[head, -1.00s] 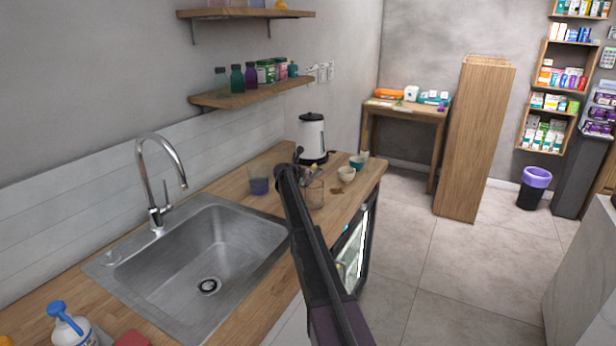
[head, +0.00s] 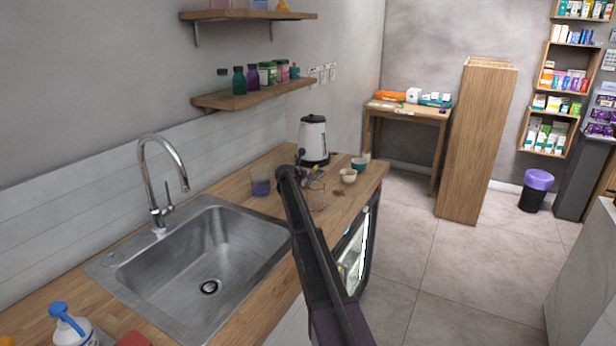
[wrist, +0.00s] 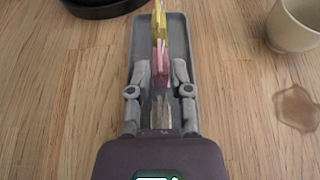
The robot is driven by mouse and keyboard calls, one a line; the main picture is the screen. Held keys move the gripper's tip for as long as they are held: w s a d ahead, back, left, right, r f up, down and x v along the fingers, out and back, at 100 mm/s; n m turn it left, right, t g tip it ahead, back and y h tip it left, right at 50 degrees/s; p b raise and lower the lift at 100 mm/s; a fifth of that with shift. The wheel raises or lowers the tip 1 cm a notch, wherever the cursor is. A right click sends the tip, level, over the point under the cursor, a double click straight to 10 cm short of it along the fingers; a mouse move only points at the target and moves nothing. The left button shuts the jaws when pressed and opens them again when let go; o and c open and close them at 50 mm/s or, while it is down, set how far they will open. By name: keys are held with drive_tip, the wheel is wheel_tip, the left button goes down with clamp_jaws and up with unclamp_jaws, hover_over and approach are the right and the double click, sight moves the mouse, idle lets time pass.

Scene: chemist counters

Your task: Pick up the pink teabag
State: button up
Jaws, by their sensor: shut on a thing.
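In the wrist view, the pink teabag (wrist: 161,66) stands upright on edge in a narrow grey tray (wrist: 176,24). My gripper (wrist: 162,74) is shut on the pink teabag, with one finger on each side of it, low inside the tray. A yellow teabag (wrist: 158,28) stands just beyond it. A pale teabag (wrist: 160,112) stands on the near side, close to my gripper's palm. In the head view, my gripper (head: 308,178) is over the wooden counter, between the glasses and the kettle; the teabags are too small to make out there.
A beige cup (wrist: 295,24) and a brown stain (wrist: 297,106) are right of the tray. The sink (head: 200,260) is nearer.

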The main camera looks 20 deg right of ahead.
drive_tip(key=shift+r, duration=0.15)
wheel_tip(320, 180, up, 10)
drive_tip(key=p, duration=1)
